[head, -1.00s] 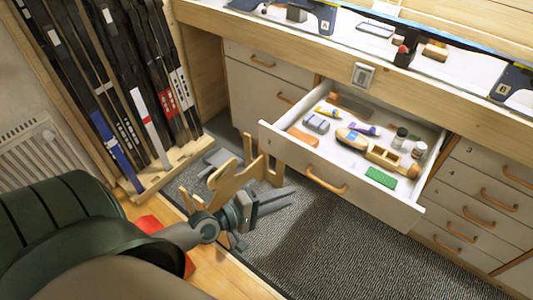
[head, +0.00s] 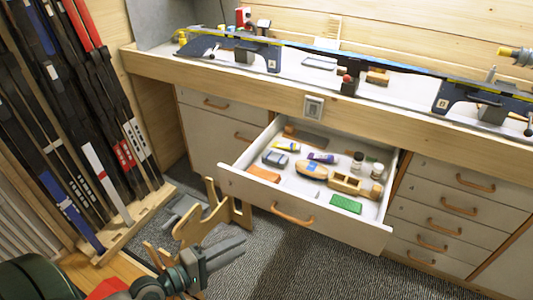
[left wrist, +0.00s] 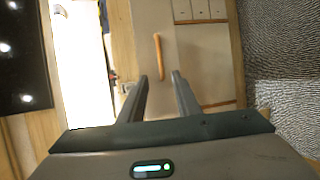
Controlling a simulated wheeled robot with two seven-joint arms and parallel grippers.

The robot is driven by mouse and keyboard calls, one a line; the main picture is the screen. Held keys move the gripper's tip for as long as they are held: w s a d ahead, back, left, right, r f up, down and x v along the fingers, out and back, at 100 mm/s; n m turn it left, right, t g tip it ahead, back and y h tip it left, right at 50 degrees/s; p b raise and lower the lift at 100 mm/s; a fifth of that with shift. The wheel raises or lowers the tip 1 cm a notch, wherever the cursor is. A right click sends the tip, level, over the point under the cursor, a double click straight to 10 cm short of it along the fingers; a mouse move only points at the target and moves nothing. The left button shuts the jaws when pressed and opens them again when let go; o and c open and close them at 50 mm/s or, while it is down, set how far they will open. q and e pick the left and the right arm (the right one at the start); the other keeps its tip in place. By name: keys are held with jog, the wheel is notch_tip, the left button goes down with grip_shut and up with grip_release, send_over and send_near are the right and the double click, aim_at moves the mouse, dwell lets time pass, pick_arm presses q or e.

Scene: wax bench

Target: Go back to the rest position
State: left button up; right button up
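My left gripper (head: 238,250) is low in the head view, over the dark mat and in front of the open drawer (head: 262,190). It touches nothing that I can see. In the left wrist view my left gripper (left wrist: 159,78) has its two fingers apart with nothing between them. My right gripper is in neither view.
The drawer holds a green block (head: 346,204), a wooden-handled brush (head: 312,170), tubes and small jars. A wooden stand (head: 205,222) is beside my left gripper. A ski rack (head: 125,220) stands at left. The bench (head: 215,80) carries a clamped ski (head: 340,57). Mat (head: 330,268) shows below.

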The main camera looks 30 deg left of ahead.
pick_arm(q)
jog(key=s+a+f+m+g+y, duration=0.15)
jog(key=f+m, duration=0.25)
jog(key=f, duration=1)
jog(key=s+f+m+g+y, duration=0.2)
jog(key=s+f+m+y, duration=0.15)
jog(key=f, duration=1.05)
jog(key=s+d+f+m+g, duration=0.2)
jog(key=s+d+f+m, duration=0.2)
jog(key=f, duration=0.5)
jog(key=s+d+f+m+g, duration=0.2)
jog(key=s+d+f+m, duration=0.3)
jog(key=s+d+f, duration=0.2)
jog(key=shift+d+f, duration=0.45)
jog(key=shift+f, duration=0.4)
